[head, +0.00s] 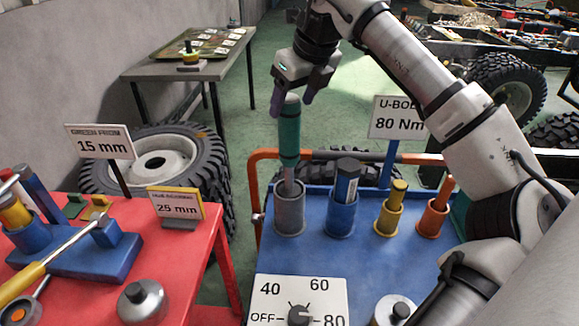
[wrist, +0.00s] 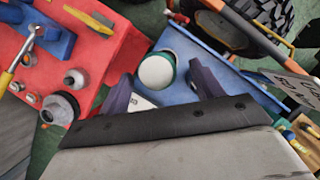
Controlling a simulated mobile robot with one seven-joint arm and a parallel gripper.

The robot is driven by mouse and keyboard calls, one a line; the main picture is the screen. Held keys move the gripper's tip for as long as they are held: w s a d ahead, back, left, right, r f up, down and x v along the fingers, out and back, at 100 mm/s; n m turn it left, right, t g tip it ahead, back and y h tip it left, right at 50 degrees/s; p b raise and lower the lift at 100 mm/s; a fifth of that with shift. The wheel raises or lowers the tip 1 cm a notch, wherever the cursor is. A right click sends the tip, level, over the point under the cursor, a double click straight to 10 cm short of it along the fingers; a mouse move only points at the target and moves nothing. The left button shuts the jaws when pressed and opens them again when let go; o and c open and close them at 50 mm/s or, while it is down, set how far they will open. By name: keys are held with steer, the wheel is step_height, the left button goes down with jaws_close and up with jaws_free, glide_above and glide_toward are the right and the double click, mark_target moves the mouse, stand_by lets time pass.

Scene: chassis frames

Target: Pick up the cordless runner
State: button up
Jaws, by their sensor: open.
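A teal upright tool with a grey top (head: 289,135), which looks like the cordless runner, stands in a grey cup (head: 289,213) on the blue cart top (head: 330,255). Its pale round top shows in the wrist view (wrist: 156,71). My gripper (head: 292,97) is open and points down over the tool. In the head view the fingertips are at the height of its top, one to each side. In the wrist view the top lies between and slightly beyond the dark fingers (wrist: 163,90). I cannot tell whether they touch it.
A blue-and-black tool (head: 346,185), a yellow one (head: 396,195) and an orange one (head: 436,205) stand in cups to the right. A U-bolt sign (head: 397,117) rises behind. A red table (head: 190,260) holds tools at left. A dial panel (head: 298,300) sits in front.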

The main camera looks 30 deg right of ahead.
mark_target(287, 113)
steer(key=b+x, duration=0.2)
steer(key=x, duration=0.2)
steer(key=shift+w+a+f, duration=0.15)
steer(key=shift+f, duration=0.05)
steer(key=shift+r, duration=0.1)
jaws_close()
steer(key=shift+r, duration=0.1)
